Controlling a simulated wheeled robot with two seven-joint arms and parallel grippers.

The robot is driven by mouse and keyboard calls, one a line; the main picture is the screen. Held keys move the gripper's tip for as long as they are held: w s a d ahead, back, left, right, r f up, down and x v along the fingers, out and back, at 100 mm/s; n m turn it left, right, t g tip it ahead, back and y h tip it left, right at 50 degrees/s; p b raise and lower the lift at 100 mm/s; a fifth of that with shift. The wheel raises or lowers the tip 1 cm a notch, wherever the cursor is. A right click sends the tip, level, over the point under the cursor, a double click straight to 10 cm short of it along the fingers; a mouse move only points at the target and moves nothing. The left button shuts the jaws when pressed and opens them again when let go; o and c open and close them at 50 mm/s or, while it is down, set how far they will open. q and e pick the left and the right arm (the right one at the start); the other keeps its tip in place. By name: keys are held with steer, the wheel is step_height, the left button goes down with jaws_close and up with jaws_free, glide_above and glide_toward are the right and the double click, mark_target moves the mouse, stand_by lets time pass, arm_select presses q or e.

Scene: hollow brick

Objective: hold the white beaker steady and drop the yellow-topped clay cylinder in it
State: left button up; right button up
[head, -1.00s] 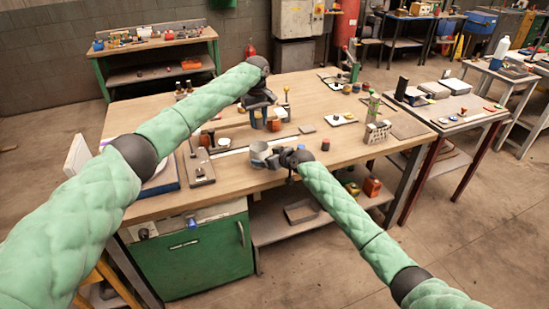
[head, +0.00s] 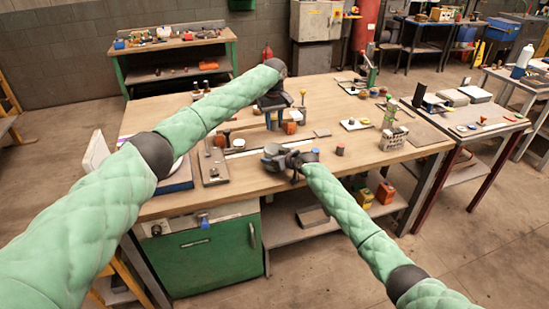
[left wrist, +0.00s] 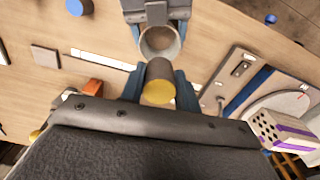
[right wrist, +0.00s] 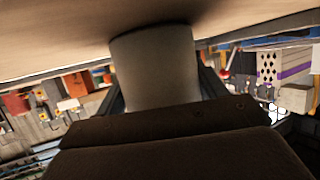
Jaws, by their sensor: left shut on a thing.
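The clay cylinder (left wrist: 159,72) shows in the left wrist view with its yellow top (left wrist: 160,92) towards the camera. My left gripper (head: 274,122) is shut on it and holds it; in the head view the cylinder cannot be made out. The white beaker (left wrist: 160,42), greyish here, stands at the table's front edge, open end showing, just beyond the cylinder in the left wrist view. My right gripper (head: 284,158) has a finger on each side of the beaker, which fills the right wrist view's middle (right wrist: 155,70). Whether those fingers press on it is unclear.
On the wooden table (head: 230,205), a blue-topped cylinder (head: 340,149) stands right of the beaker. An orange block (head: 289,127) is close to the left gripper.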

steer(key=shift+c, duration=0.9)
arm_select(q)
steer(key=shift+f, duration=2.25)
steer(key=o, duration=1.1)
steer(key=shift+r, duration=3)
arm_select(e)
steer(key=o, duration=1.3)
steer(key=shift+c, duration=0.2)
